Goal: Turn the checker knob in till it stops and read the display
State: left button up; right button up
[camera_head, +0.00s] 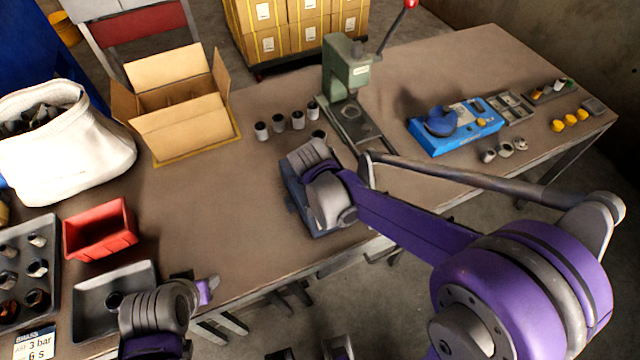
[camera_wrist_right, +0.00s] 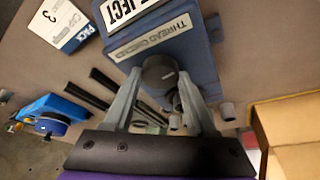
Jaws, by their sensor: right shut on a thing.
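The blue thread checker (camera_head: 296,191) sits on the bench in the head view, mostly hidden under my right wrist. The right wrist view shows its blue body (camera_wrist_right: 185,45), a "THREAD CHECK" label and a white panel (camera_wrist_right: 130,8) with letters reading "JECT", cut off by the frame edge. I cannot tell whether that panel is the display. My right gripper (camera_wrist_right: 160,82) has its fingers on either side of the dark round knob (camera_wrist_right: 158,72) and is shut on it. My left gripper (camera_head: 200,286) is low at the bench's front edge; its jaws are unclear.
A green press (camera_head: 346,75) stands behind the checker, with several small cylinders (camera_head: 279,122) beside it. An open carton (camera_head: 180,125), a red bin (camera_head: 100,230) and grey trays (camera_head: 85,312) are at left.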

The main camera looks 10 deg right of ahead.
jog(key=m, duration=0.2)
jog(key=m+g+h, duration=0.1)
jog(key=m, duration=0.1)
jog(key=shift+a+m+h, duration=0.1)
jog(key=shift+m+h, duration=0.2)
jog(key=shift+m, duration=0.1)
dwell(0.9)
jog(key=o, duration=1.4)
jog(key=shift+w, duration=0.1)
jog(key=shift+c, duration=0.2)
jog(key=v, duration=1.1)
